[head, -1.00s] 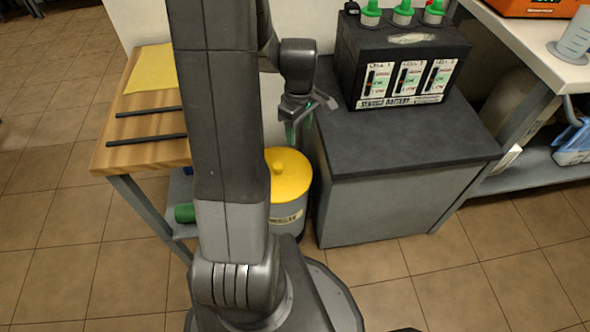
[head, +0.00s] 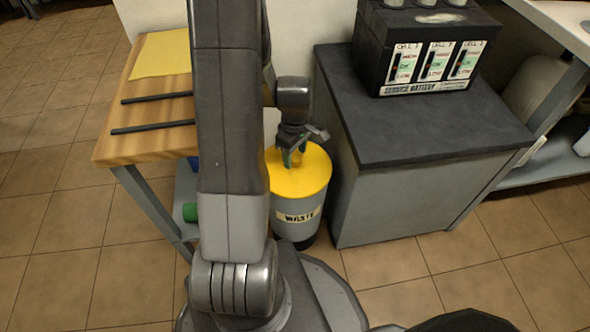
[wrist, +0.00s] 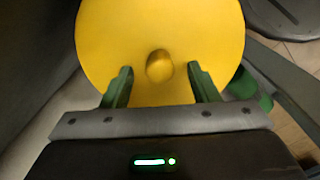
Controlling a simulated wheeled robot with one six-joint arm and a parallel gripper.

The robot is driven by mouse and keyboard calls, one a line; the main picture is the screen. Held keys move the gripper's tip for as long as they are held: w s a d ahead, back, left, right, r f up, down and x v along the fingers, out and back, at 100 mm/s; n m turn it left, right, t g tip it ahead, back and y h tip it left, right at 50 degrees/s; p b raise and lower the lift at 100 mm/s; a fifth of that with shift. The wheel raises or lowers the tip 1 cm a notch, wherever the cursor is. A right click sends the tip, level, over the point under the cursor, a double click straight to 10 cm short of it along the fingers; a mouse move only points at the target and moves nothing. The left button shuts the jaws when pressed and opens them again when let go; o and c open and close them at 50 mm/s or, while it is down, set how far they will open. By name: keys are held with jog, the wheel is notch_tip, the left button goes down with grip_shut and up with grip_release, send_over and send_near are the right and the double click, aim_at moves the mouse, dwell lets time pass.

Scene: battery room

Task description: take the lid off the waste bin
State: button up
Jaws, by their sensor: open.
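The waste bin (head: 297,217) is a grey cylinder with a "WASTE" label, standing on the floor between the wooden table and the dark-topped cabinet. Its round yellow lid (head: 312,172) is on top of it. In the wrist view the lid (wrist: 120,40) fills the upper middle, with a round yellow knob (wrist: 160,67) at its centre. My gripper (head: 293,158) points down over the lid. In the wrist view its two green fingers (wrist: 159,76) are open, one on each side of the knob, with gaps between them and it. In the head view the gripper hides the knob.
A wooden table (head: 112,145) with a yellow cloth (head: 160,54) and two dark rods stands left of the bin. The cabinet (head: 400,200) with a battery (head: 425,50) on top stands close on the right. Tiled floor in front is partly clear.

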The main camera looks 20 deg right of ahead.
jog(key=shift+f, duration=0.65)
jog(key=shift+r, duration=0.1)
grip_shut()
